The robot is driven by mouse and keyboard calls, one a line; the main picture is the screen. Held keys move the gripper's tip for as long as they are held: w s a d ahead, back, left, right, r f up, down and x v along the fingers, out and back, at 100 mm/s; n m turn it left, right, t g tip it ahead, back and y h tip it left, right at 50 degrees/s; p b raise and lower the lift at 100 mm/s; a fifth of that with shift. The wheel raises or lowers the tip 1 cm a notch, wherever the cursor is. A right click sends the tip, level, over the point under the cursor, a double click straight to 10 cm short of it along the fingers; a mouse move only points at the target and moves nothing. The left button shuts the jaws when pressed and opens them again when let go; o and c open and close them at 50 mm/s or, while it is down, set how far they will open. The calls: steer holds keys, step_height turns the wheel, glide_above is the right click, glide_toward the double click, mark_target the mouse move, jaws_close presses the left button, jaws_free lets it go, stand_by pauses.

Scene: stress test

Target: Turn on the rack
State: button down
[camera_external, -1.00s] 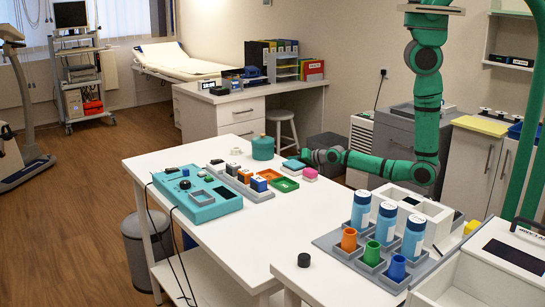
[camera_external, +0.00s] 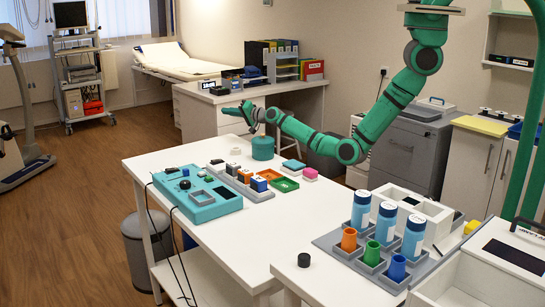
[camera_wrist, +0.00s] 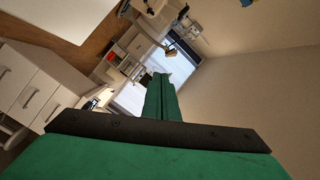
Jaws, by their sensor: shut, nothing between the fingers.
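A grey rack (camera_external: 262,194) with several coloured blocks in a row lies on the white table. A teal control box (camera_external: 204,211) with a black knob (camera_external: 185,184), small buttons and a dark panel lies along the rack's left side. I cannot tell whether anything on it is lit. My gripper (camera_external: 226,110) is raised over the table's far side, up and left of a teal round jar (camera_external: 263,150), touching nothing. In the wrist view its green fingers (camera_wrist: 160,90) are together and empty; neither the rack nor the box shows there.
A grey holder (camera_external: 330,240) with blue bottles and coloured cups stands front right. A white desk (camera_external: 215,128) stands behind my gripper. Black cables hang from the control box.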

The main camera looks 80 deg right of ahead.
steer(key=w+a+r+n+t+y, duration=0.1)
steer(key=w+a+r+n+y, duration=0.2)
steer(key=w+a+r, duration=0.45)
steer(key=w+a+r+n+g+y, duration=0.1)
steer(key=a+r+n+y, duration=0.35)
steer(key=a, duration=0.35)
steer(key=w+a+r+n+g+y, duration=0.1)
steer(key=a+r+n+g+y, duration=0.15)
steer(key=a+n, duration=0.45)
steer(key=n+g, duration=1)
steer(key=g, duration=0.1)
glide_above(217, 160)
steer(key=s+d, duration=0.3)
step_height(217, 160, down, 5)
steer(key=shift+w+f, duration=0.1)
steer(key=shift+w, duration=0.05)
steer(key=x, duration=0.9)
steer(key=d+x, duration=0.1)
steer(key=x, duration=0.4)
steer(key=shift+s+f, duration=0.15)
steer(key=shift+s, duration=0.05)
